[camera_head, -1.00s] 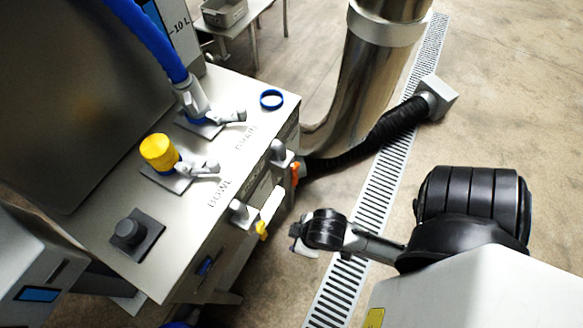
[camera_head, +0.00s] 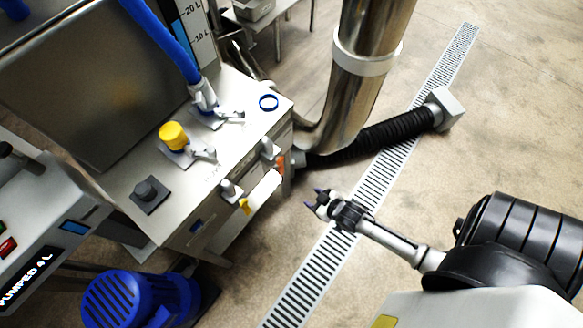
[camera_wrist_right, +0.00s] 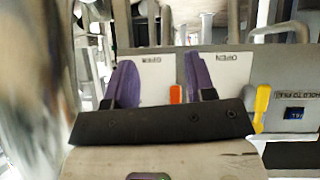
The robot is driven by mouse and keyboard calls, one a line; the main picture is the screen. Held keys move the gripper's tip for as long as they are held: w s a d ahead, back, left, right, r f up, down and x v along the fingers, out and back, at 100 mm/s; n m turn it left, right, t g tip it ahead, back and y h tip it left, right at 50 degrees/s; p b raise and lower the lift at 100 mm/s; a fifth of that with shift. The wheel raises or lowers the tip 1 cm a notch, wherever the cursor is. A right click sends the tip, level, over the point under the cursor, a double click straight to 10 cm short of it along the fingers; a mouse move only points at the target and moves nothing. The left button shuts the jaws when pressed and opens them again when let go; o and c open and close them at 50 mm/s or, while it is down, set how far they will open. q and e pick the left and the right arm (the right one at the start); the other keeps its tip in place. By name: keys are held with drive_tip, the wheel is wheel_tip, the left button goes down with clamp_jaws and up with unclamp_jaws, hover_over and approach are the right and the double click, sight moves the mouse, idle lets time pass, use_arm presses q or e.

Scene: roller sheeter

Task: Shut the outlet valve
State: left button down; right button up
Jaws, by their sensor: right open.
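Two valve handles show on the front side of the steel cabinet (camera_head: 200,215): an orange one (camera_head: 281,164) near the black hose and a yellow one (camera_head: 244,205) nearer the camera. I cannot tell by label which is the outlet valve. In the right wrist view the orange handle (camera_wrist_right: 176,94) stands upright between my finger lines, and the yellow handle (camera_wrist_right: 261,105) is right of them. My right gripper (camera_head: 318,197) is open and empty, right of the cabinet front and apart from both handles. Its purple fingers also show in the wrist view (camera_wrist_right: 160,80). My left gripper is not in view.
A black corrugated hose (camera_head: 385,136) runs along the floor beside a steel pipe (camera_head: 362,90). A blue motor (camera_head: 135,300) stands at lower left.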

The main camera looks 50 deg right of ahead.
wheel_tip(320, 180, up, 2)
drive_tip(key=r+t, duration=0.1)
drive_tip(key=t, duration=0.2)
drive_tip(key=t+y, duration=0.2)
drive_tip(key=t, duration=0.2)
approach(283, 171)
use_arm(q)
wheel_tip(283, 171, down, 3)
drive_tip(key=b, duration=0.3)
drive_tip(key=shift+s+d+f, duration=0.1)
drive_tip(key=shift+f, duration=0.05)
use_arm(e)
drive_tip(key=w, duration=0.4)
drive_tip(key=w+a, duration=0.1)
drive_tip(key=w, duration=0.7)
drive_tip(key=shift+w+a+r, duration=0.2)
drive_tip(key=shift+w+r, duration=0.05)
drive_tip(key=shift+r, duration=0.1)
clamp_jaws()
